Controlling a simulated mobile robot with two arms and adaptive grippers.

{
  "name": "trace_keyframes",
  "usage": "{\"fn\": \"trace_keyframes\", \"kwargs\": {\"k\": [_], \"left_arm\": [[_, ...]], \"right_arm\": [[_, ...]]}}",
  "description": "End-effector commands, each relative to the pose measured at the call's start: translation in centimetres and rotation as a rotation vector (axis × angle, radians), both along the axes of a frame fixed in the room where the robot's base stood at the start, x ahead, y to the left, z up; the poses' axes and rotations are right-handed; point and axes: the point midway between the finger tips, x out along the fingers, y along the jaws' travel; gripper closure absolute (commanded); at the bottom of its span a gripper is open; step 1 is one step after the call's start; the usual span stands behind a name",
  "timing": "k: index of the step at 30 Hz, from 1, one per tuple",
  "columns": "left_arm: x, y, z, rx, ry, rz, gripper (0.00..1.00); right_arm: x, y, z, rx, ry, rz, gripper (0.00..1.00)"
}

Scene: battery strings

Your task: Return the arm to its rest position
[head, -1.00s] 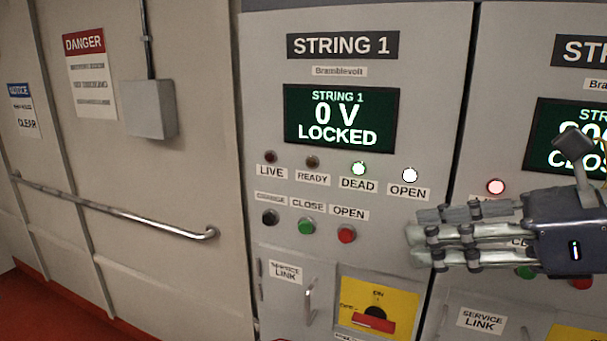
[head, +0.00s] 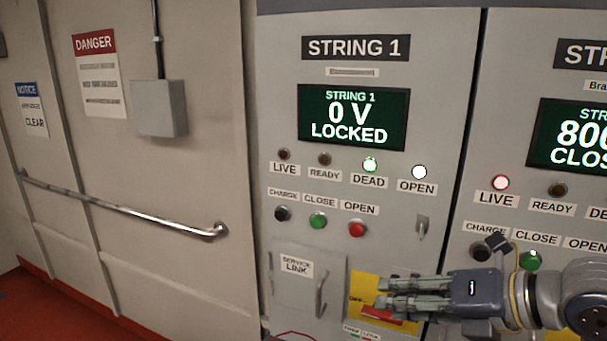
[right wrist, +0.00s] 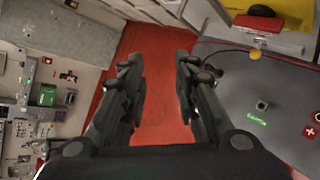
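My right gripper (head: 384,298) comes in from the right in the head view, low in front of the String 1 cabinet (head: 440,120). Its fingers point left and overlap the yellow switch plate (head: 366,288) in the picture; I cannot tell how far off it they are. The red handle (head: 376,314) on the plate is partly hidden. In the right wrist view the two fingers of my right gripper (right wrist: 158,72) stand apart with nothing between them, only red floor behind. My left gripper is not in view.
The String 1 screen (head: 352,118) reads 0 V LOCKED, with the DEAD and OPEN lamps lit. A handrail (head: 130,213) runs along the left wall. The floor (right wrist: 160,110) below the fingers looks clear.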

Motion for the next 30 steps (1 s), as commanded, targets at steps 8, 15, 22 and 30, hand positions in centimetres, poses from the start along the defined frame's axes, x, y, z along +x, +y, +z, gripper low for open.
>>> {"fn": "trace_keyframes", "kwargs": {"k": [8, 15, 22, 30], "left_arm": [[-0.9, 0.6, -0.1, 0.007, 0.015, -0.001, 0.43], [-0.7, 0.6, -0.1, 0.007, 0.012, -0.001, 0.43], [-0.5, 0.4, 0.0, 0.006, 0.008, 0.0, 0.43], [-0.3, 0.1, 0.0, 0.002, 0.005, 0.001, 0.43]], "right_arm": [[-0.7, 0.0, -12.2, 0.325, 0.504, -0.492, 0.72], [-4.3, -1.0, -21.6, 0.603, 0.86, -0.995, 0.72], [-10.4, -2.7, -29.1, 0.869, 1.094, -1.542, 0.72], [-17.9, -4.9, -34.3, 1.122, 1.152, -2.093, 0.72]]}}
